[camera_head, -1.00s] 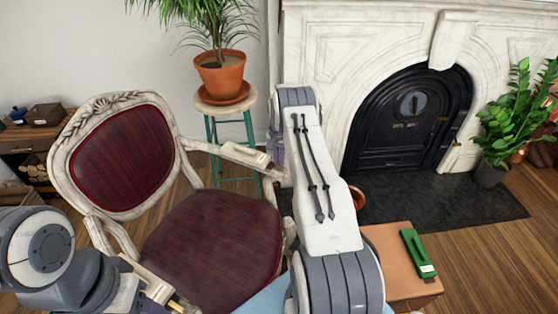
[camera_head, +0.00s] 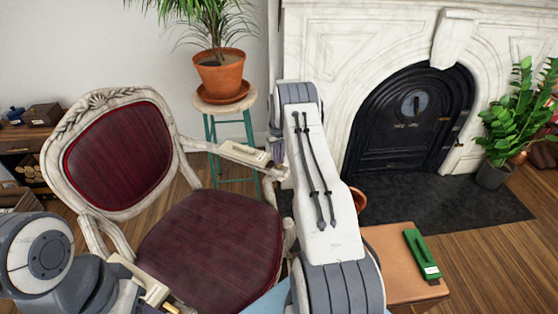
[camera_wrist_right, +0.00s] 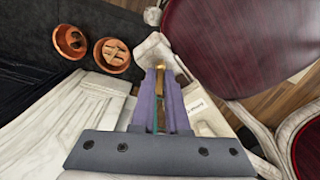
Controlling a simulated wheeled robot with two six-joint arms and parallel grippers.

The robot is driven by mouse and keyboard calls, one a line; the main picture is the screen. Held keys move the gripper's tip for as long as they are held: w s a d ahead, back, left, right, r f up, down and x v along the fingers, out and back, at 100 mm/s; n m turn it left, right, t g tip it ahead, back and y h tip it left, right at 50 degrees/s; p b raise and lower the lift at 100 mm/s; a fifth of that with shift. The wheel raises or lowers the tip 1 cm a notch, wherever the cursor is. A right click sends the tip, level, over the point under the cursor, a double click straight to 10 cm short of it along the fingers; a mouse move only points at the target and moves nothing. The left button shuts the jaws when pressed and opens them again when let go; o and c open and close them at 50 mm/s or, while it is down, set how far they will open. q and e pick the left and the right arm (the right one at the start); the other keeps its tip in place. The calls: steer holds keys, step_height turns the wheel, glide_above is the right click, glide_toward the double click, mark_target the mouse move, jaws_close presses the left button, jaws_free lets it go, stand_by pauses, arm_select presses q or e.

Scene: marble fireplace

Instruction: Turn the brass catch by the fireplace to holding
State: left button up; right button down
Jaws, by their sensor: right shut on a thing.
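The cream catch box (camera_head: 243,153) sits on the chair arm nearer the fireplace, and its pale labelled plate shows in the right wrist view (camera_wrist_right: 203,112). The label is too small to read. My right gripper (camera_head: 275,149), with purple fingers, is at the end of this box, partly hidden by my own forearm. In the right wrist view its fingers (camera_wrist_right: 161,75) are shut on the brass catch (camera_wrist_right: 160,69), of which only a little shows. The catch's exact angle cannot be told. My left arm is at the lower left, and its fingers are mostly cut off by the bottom edge.
The red-cushioned chair (camera_head: 212,246) fills the middle. A potted palm (camera_head: 219,75) stands on a stool (camera_head: 227,106) behind it. The marble fireplace (camera_head: 340,50) is at the right. A tan box (camera_head: 392,257) with a green object (camera_head: 422,254) stands at the lower right.

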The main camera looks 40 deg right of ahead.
steer(key=n, duration=0.4)
steer(key=shift+n, duration=0.3)
steer(key=shift+n+b, duration=0.4)
steer(key=shift+n, duration=1.5)
steer(key=c, duration=0.9)
jaws_free()
step_height(320, 180, up, 11)
steer(key=shift+f, duration=0.2)
